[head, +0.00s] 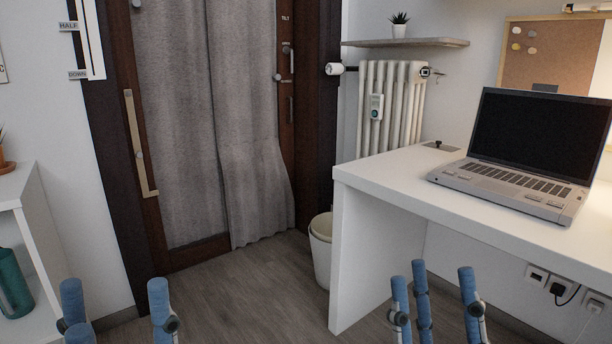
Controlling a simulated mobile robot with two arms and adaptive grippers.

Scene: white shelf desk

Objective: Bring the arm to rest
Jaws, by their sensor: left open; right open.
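My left gripper (115,306) shows at the bottom left of the head view, its blue padded fingers spread apart and pointing up. It is open and empty, above the floor in front of the white shelf. My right gripper (435,296) shows at the bottom right, with its blue fingers apart. It is open and empty, in front of the white desk (395,188) and below the level of its top. Both arms behind the fingers are mostly out of frame.
An open laptop (515,155) stands on the desk. A white bin (321,250) is beside the desk's left panel. A white shelf (40,240) with a teal bottle (14,285) is at the left. A curtained door (215,120) and radiator (392,105) are behind. The middle floor (235,290) is clear.

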